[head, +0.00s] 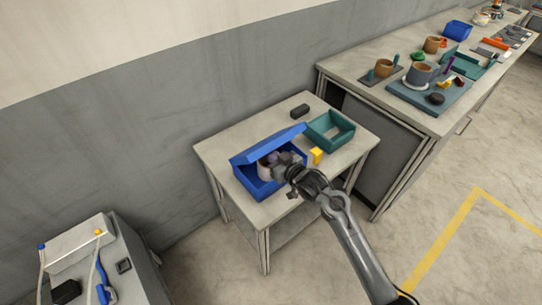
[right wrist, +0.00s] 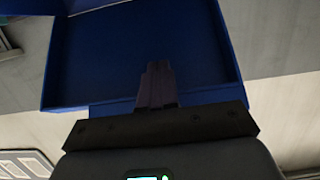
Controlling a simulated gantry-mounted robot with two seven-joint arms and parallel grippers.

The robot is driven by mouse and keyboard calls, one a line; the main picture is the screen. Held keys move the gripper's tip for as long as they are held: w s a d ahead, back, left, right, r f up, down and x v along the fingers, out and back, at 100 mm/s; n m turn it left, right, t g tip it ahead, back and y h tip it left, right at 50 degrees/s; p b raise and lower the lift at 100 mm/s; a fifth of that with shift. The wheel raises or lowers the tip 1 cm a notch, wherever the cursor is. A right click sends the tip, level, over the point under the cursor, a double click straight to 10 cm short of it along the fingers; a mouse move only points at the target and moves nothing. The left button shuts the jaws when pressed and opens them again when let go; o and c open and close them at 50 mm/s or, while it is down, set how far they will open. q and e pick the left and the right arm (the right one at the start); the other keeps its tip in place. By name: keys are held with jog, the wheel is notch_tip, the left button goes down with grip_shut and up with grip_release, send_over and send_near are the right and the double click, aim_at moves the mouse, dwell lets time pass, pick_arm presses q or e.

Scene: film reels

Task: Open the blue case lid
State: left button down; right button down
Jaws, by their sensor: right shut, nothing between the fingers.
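The blue case (head: 250,183) sits on the small light table. Its blue lid (head: 262,148) is partly raised and tilted, hinged along the far side. My right gripper (head: 273,158) is at the case's opening, its fingertips just below the lid. In the right wrist view the closed fingers (right wrist: 157,82) show against the blue lid's inner face (right wrist: 190,50), with nothing between them. I cannot tell whether they touch the lid. A pale round thing (head: 264,172) shows inside the case, partly hidden by my gripper. My left gripper is not in view.
A teal open box (head: 345,145), a yellow block (head: 316,154) and a dark block (head: 299,111) stand on the same table (head: 222,150). A long bench (head: 350,65) with pots and trays is at the right. A grey cabinet (head: 138,265) stands at lower left.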

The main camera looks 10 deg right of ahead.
jog(key=shift+w+a+r+b, duration=0.15)
jog(key=shift+w+a+r, duration=0.15)
jog(key=shift+w, duration=0.3)
jog(key=shift+w+a+r+b, duration=0.1)
jog(key=shift+w+a+r, duration=0.2)
jog(key=shift+w, duration=0.3)
jog(key=shift+w+a+r+b, duration=0.15)
jog(key=shift+w+a+r, duration=0.15)
jog(key=shift+w, duration=0.3)
jog(key=shift+f, duration=0.1)
jog(key=shift+r+b+x, duration=0.1)
jog(key=shift+b+x, duration=0.35)
jog(key=shift+x, duration=0.15)
jog(key=shift+r+b+x, duration=0.15)
jog(key=shift+b+x, duration=0.3)
jog(key=shift+x, duration=0.2)
jog(key=shift+w+a+r+b, duration=0.1)
jog(key=shift+w+a+b, duration=0.25)
jog(key=shift+w+b, duration=0.15)
jog(key=shift+w+a+r, duration=0.1)
jog(key=shift+w+r, duration=0.05)
jog(key=shift+w, duration=0.15)
